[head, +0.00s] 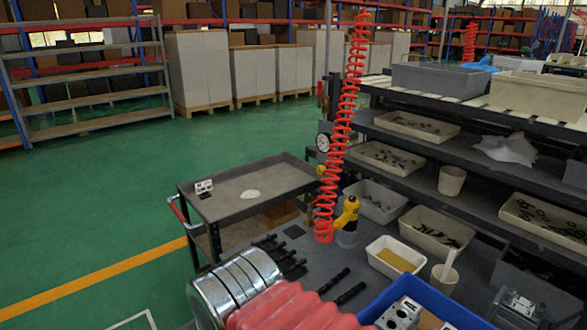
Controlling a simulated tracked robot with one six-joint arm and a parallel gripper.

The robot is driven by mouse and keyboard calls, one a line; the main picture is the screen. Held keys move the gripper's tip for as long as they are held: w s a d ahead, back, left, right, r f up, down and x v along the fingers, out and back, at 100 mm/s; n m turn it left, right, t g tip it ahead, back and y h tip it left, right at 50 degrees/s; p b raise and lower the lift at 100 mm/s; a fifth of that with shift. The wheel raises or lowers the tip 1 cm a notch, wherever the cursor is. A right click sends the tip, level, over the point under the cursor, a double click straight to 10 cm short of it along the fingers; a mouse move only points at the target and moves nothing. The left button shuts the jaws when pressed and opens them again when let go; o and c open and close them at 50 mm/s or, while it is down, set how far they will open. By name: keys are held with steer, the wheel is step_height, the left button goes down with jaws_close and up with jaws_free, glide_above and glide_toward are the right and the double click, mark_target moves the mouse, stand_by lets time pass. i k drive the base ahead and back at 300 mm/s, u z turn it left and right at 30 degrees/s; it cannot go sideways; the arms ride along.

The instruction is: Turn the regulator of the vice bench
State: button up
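A round white-faced gauge (322,143) sits on a dark upright unit beside the red coiled hose, at the corner of the bench and shelf rack. It looks like part of a regulator, but its knob is too small to make out. The dark grey bench top (318,262) lies below it. I cannot make out a vice, so I cannot tell whether this is the vice bench. A yellow-and-black tool (347,213) stands on the bench below the gauge, beside the hose's lower end. My gripper is not in view.
The red coiled hose (346,110) hangs just right of the gauge. A grey cart (245,208) stands left of it. Silver rings (235,285) and red bellows (290,308) fill the foreground. A blue bin (440,305) and shelves of bins are right. Green floor (90,220) is clear left.

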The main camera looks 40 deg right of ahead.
mark_target(319, 169)
steer(key=u, duration=0.1)
steer(key=i, duration=0.85)
steer(key=u, duration=0.05)
